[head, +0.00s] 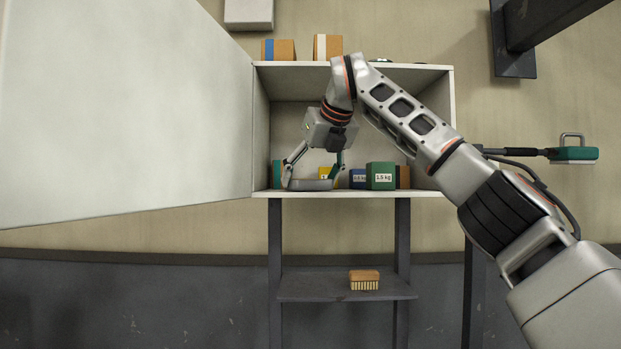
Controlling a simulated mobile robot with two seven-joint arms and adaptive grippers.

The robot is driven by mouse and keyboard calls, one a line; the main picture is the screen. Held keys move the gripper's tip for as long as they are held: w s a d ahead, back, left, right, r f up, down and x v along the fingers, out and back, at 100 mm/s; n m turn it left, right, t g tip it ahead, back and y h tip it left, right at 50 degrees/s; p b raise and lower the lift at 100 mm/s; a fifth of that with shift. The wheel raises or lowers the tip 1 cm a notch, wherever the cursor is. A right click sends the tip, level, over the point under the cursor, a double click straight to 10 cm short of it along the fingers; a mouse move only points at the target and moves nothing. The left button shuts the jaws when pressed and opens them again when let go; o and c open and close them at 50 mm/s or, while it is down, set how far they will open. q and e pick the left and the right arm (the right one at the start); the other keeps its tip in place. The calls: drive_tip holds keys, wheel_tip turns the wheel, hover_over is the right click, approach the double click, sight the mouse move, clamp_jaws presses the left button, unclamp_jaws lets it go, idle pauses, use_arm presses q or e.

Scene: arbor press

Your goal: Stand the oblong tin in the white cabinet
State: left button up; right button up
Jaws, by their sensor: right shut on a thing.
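The oblong tin (310,185) is a low grey piece, inside the white cabinet (432,193) at the left part of its floor. My right gripper (312,179) reaches into the cabinet from above and is shut on the tin, one finger at each end. The tin looks level and at the height of the cabinet floor; I cannot tell whether it touches the floor. My left gripper is not in view.
The cabinet door (125,110) stands open at the left. A teal block (278,174) is left of the tin; yellow (324,174), blue (358,179) and green (380,176) blocks stand right of it. Boxes (327,46) sit on top. A brush (364,279) lies on the lower shelf.

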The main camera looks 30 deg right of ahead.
drive_tip(key=o, duration=1.9)
drive_tip(key=shift+f, duration=0.1)
drive_tip(key=shift+c, duration=0.2)
drive_tip(key=shift+s+r, duration=0.25)
drive_tip(key=shift+r, duration=0.2)
drive_tip(key=v, duration=1.1)
drive_tip(key=shift+s+a, duration=0.1)
drive_tip(key=shift+s, duration=0.05)
